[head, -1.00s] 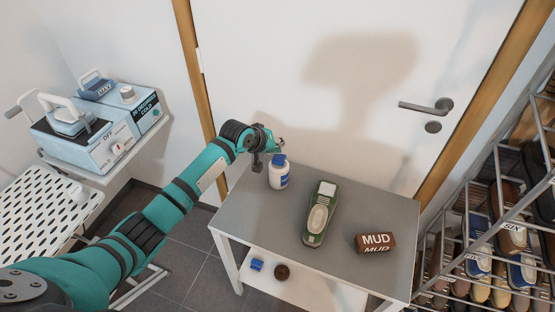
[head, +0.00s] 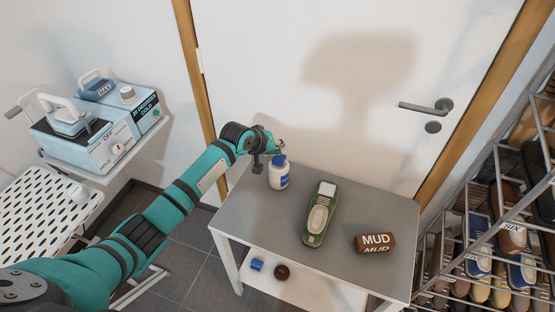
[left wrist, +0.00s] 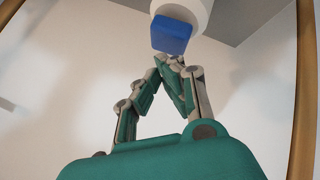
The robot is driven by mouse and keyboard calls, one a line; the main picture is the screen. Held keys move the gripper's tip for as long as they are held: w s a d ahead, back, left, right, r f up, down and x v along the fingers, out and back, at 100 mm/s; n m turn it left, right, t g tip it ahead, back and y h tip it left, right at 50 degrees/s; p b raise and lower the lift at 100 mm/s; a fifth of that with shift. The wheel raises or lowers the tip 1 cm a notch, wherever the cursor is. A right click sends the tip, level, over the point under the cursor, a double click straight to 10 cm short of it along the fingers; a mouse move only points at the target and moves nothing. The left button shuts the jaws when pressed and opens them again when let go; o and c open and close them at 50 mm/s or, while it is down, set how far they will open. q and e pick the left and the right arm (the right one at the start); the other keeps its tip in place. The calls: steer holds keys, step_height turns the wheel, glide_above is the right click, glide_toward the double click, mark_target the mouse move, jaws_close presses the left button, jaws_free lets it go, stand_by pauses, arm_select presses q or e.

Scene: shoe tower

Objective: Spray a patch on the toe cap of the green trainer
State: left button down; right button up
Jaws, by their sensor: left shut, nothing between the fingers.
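The green trainer (head: 320,213) lies on the grey table (head: 275,212), its long axis running away from me, with a pale opening in its top. A white bottle with a blue cap (head: 278,175) stands upright on the table, left of the trainer. My left gripper (head: 279,146) is just above and behind the bottle in the head view. In the left wrist view its fingertips (left wrist: 170,62) meet with nothing between them, and the bottle's blue nozzle (left wrist: 172,35) shows just beyond them. I cannot tell whether they touch it. My right gripper is out of view.
A brown block marked MUD (head: 375,243) lies at the table's right. A blue item (head: 257,264) and a brown round item (head: 282,272) are on the lower shelf.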

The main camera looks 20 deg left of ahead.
arm_select(q)
steer(key=shift+f, duration=0.7)
stand_by(0.7)
steer(key=shift+r, duration=0.1)
steer(key=shift+r+p, duration=0.95)
step_height(320, 180, up, 6)
steer(key=p, duration=0.6)
stand_by(0.4)
